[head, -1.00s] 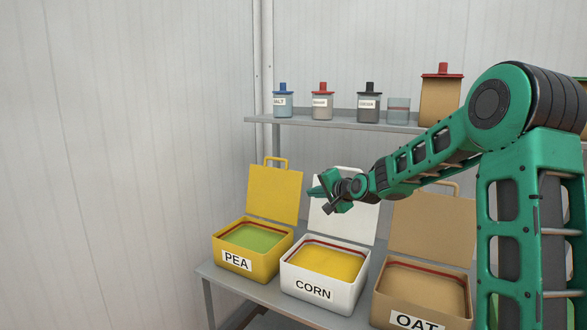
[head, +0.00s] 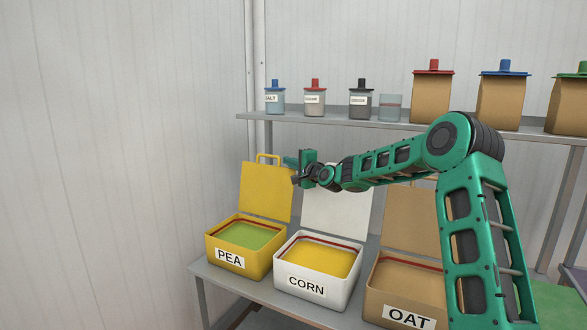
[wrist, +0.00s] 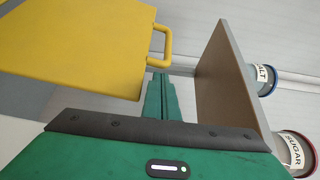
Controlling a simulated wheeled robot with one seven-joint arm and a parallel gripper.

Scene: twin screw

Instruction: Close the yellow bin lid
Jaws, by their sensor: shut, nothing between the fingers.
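The yellow bin (head: 265,262), labelled PEA, stands at the left end of the lower shelf with green contents showing. Its yellow lid (head: 264,192) is open and stands upright at the back, with a loop handle (head: 268,158) on its top edge. My gripper (head: 288,162) is shut and empty, just right of the lid's upper right edge in the head view; exact depth is hard to tell. In the wrist view the shut fingers (wrist: 161,90) point toward the handle (wrist: 160,46), and the lid (wrist: 80,45) fills the upper left. I see no clear contact.
The white CORN bin (head: 345,285) and tan OAT bin (head: 432,300) stand to the right, lids open. The upper shelf (head: 345,121) holds several jars and canisters; its edge is close beside my fingers in the wrist view (wrist: 228,80). Bare wall lies left.

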